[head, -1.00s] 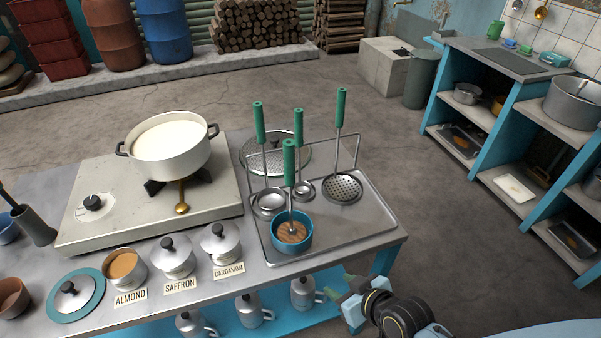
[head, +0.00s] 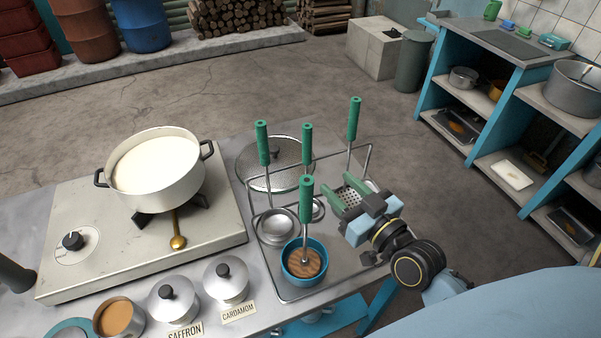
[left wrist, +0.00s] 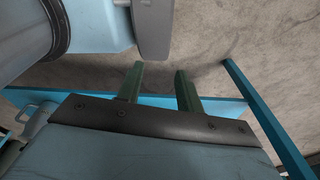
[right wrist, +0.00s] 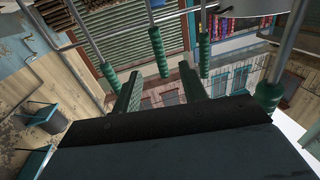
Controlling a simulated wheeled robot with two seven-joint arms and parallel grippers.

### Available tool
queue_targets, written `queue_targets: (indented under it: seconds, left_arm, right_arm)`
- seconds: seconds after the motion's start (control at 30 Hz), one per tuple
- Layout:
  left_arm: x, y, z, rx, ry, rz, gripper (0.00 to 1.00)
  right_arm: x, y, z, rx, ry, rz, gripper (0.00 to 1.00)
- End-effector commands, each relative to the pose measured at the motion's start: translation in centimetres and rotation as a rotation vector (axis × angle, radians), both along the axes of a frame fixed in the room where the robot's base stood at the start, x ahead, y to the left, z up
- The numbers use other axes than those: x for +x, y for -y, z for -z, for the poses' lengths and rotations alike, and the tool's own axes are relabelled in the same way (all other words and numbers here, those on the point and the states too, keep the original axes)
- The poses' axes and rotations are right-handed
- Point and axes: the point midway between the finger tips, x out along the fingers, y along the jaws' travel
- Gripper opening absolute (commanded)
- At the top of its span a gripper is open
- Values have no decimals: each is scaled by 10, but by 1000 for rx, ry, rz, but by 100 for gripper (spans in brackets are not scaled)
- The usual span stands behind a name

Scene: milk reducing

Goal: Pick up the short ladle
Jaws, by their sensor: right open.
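Several green-handled utensils stand around a metal tray rack. The one in the blue bowl (head: 305,275) has a green handle (head: 306,200) and a short visible shaft; its lower end is partly hidden. Behind it are a wide-bowled ladle (head: 277,225), a smaller ladle with a green handle (head: 307,140) and a perforated skimmer with a green handle (head: 354,120). I cannot tell for sure which is the short ladle. My right gripper (head: 345,187) is open and empty, right of these handles. Its fingers (right wrist: 160,82) show apart in the right wrist view. My left gripper (left wrist: 160,82) is open and empty, off the head view.
Lidded pots, including one by the cardamom label (head: 227,280), line the front. A round perforated lid (head: 255,170) lies behind the rack. Floor is open beyond the table.

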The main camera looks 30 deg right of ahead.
Motion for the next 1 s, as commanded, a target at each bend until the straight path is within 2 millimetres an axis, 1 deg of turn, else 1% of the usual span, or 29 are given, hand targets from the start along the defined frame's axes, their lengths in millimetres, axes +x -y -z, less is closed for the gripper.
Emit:
queue_targets:
  seconds: [0.13,0.3,0.4,0.53,0.67,0.8,0.9,1.0]
  left_arm:
    - [-9,-2,-1,3,-14,0,36]
    - [-33,-3,0,6,-50,1,36]
    - [-40,-4,0,7,-61,1,36]
    - [-36,-4,0,7,-55,1,36]
    - [-24,-3,-1,5,-38,1,36]
    - [-14,-2,0,3,-20,1,36]
    - [-14,-2,0,3,-20,0,36]
    - [-14,-2,0,3,-21,0,36]
  right_arm:
    - [19,-1,-2,2,11,6,43]
    - [50,-5,-2,3,10,6,43]
    - [64,-7,0,4,7,6,43]
    - [76,-9,0,2,6,4,43]
    - [82,-10,1,2,5,4,43]
    - [100,-10,3,4,6,4,43]
    - [115,-11,5,3,7,4,43]
    - [125,-13,5,3,6,4,43]
